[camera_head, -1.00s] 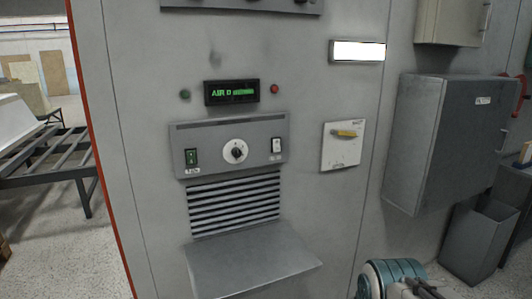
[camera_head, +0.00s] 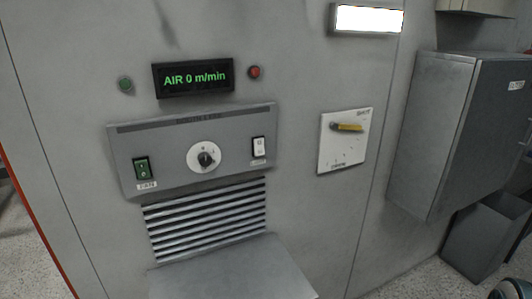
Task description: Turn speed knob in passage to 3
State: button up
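The speed knob (camera_head: 206,159) is a small black knob on a round white dial, in the middle of a grey control panel (camera_head: 180,180) on the wall. The dial's marks are too small to read. A green rocker switch (camera_head: 142,169) sits left of the knob and a white switch (camera_head: 259,147) right of it. Above the panel a black display (camera_head: 194,78) reads "AIR 0 m/min". My gripper is not in view; only a bit of a rounded part shows at the bottom right corner.
A green button (camera_head: 125,85) and a red button (camera_head: 255,72) flank the display. A louvred vent (camera_head: 208,220) and a jutting grey shelf (camera_head: 235,272) lie below the panel. Right are a white plate with a yellow lever (camera_head: 347,127), a grey wall cabinet (camera_head: 465,125) and an open bin (camera_head: 490,235).

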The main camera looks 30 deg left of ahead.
aim_at(205, 160)
jog(key=u, duration=0.4)
jog(key=i, duration=0.9)
jog(key=u, duration=0.8)
